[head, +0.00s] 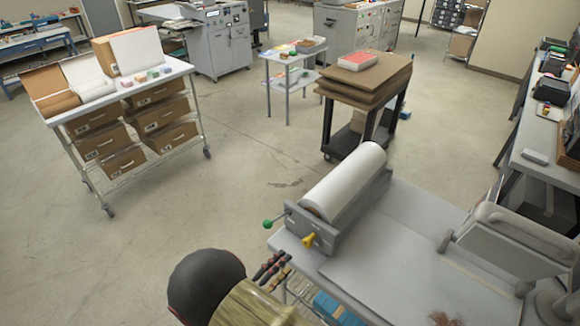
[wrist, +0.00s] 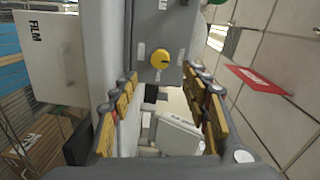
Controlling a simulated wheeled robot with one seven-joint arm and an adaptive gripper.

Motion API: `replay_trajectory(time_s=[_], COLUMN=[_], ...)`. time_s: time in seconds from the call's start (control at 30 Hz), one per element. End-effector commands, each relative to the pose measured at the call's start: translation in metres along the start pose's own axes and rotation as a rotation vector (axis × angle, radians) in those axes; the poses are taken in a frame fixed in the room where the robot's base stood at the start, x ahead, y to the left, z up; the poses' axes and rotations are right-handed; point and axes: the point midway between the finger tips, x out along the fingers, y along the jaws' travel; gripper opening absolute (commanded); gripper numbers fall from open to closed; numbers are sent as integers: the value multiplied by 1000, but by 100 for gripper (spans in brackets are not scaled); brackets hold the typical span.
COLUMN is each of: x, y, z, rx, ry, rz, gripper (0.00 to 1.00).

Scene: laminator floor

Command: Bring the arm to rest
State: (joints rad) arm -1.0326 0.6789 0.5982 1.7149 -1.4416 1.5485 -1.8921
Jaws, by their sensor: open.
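My arm enters at the bottom of the head view, and part of it hides my gripper (head: 273,267). The gripper is just left of the table, near the laminator's near end. In the wrist view the two rows of yellow and dark finger pads of my gripper (wrist: 160,80) stand apart, with nothing held between them. Beyond the fingertips is a yellow knob (wrist: 160,60) on a grey panel. The knob (head: 308,240) also shows in the head view, below a green ball handle (head: 267,224). I cannot tell whether the fingers touch the panel.
The laminator's white roll (head: 345,180) lies on the grey table (head: 415,215). A shelf cart (head: 190,68) with cardboard boxes stands at the left. A dark cart (head: 335,92) with stacked boards stands behind the laminator. Open floor (head: 235,170) lies between the carts and table.

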Motion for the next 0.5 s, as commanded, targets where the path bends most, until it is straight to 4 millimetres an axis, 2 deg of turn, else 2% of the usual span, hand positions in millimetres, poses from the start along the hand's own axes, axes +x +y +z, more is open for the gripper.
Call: replay_trajectory(time_s=[0.17,0.3,0.37,0.5], x=[0,0,0,-7], y=[0,12,25,52], z=[0,-4,-17,-61], rx=[41,224,327,580], ry=[0,18,61,218], rz=[1,43,78,147], gripper=[46,46,46,46])
